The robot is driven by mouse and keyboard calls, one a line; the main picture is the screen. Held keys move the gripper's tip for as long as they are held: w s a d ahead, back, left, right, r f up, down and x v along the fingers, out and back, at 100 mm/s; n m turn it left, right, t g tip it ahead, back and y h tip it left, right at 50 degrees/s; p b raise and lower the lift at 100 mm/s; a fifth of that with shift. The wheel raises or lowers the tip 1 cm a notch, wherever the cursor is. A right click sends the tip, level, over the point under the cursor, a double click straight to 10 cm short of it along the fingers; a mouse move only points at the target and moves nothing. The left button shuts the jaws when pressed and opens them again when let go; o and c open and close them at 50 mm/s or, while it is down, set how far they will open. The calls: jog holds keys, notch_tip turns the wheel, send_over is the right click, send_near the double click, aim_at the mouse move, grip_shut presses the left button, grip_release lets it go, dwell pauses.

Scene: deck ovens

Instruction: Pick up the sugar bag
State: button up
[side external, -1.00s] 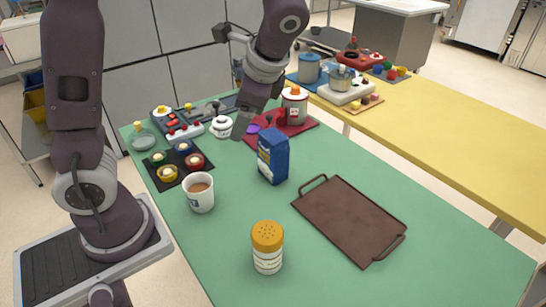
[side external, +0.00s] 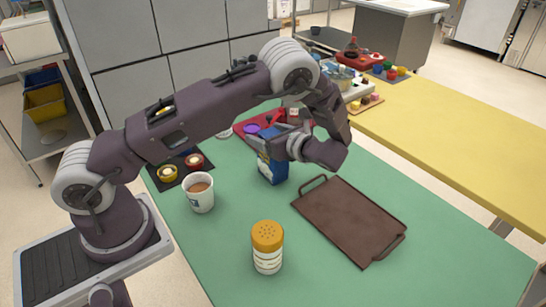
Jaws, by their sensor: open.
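The sugar bag (side external: 273,170), a blue upright bag, stands on the green table behind the brown tray. My gripper (side external: 262,138) is at the upper part of the bag, coming in from the right with the wrist turned sideways. The gripper is open. It covers much of the bag's top, and I cannot tell whether the fingers touch the bag or are just in front of it.
A brown tray (side external: 348,220) lies right of the bag. A white cup (side external: 200,193) and an orange-lidded shaker (side external: 267,247) stand nearer. A dark mat (side external: 180,171) with small pots is at left, and a red board (side external: 245,128) is behind. The green table's front right is clear.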

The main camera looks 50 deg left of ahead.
grip_shut()
jog(key=shift+r, duration=0.1)
dwell(0.3)
